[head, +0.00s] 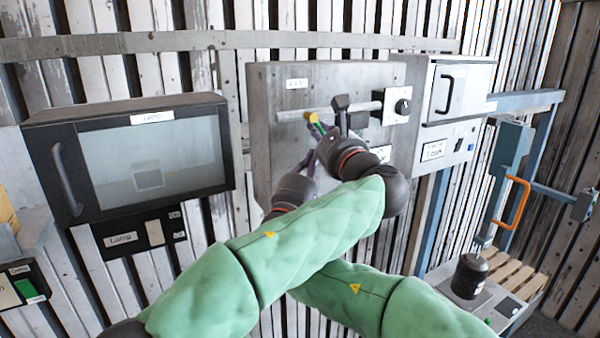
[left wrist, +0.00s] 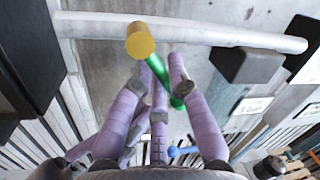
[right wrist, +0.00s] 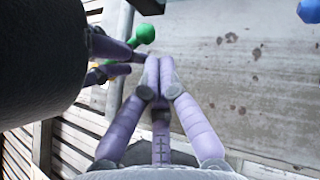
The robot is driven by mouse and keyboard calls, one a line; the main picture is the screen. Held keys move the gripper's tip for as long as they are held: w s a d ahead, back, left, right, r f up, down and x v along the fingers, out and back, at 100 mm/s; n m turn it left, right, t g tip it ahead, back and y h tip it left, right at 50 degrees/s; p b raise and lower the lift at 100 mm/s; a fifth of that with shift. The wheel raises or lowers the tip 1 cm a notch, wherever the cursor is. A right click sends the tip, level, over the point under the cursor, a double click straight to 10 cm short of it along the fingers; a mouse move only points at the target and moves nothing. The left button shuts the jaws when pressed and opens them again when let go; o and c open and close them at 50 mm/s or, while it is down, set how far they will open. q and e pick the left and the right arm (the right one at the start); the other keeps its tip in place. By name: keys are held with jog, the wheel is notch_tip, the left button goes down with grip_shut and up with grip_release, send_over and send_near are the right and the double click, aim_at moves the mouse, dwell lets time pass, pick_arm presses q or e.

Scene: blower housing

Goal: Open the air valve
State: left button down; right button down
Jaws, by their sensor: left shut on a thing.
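The air valve has a yellow hub (head: 310,116) on a pale horizontal pipe (head: 352,107) and a green handle (head: 317,127) slanting down from it. The left wrist view shows the hub (left wrist: 140,41) and the handle (left wrist: 156,66) large. My left gripper (head: 323,134) is shut on the green handle, with its purple fingers around it. The handle's round green end (right wrist: 145,33) shows in the right wrist view, past my left fingers. My right gripper (right wrist: 159,62) has its fingertips together and holds nothing visible. It is below the left one, in front of the panel.
The pipe runs across a grey metal panel (head: 270,100). A dark block (left wrist: 256,65) sits on the pipe's right. A blue ball (right wrist: 309,11) shows near the right gripper. A dark-framed cabinet (head: 130,180) stands left; a white control box (head: 455,105) stands right.

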pick_arm(q)
jog(key=shift+a+r, duration=0.1)
jog(key=shift+r, duration=0.05)
pick_arm(e)
jog(key=shift+w+d+r, duration=0.15)
jog(key=shift+d, duration=0.15)
jog(key=shift+w+d+r, duration=0.25)
jog(key=shift+d+r, duration=0.05)
jog(key=shift+d, duration=0.25)
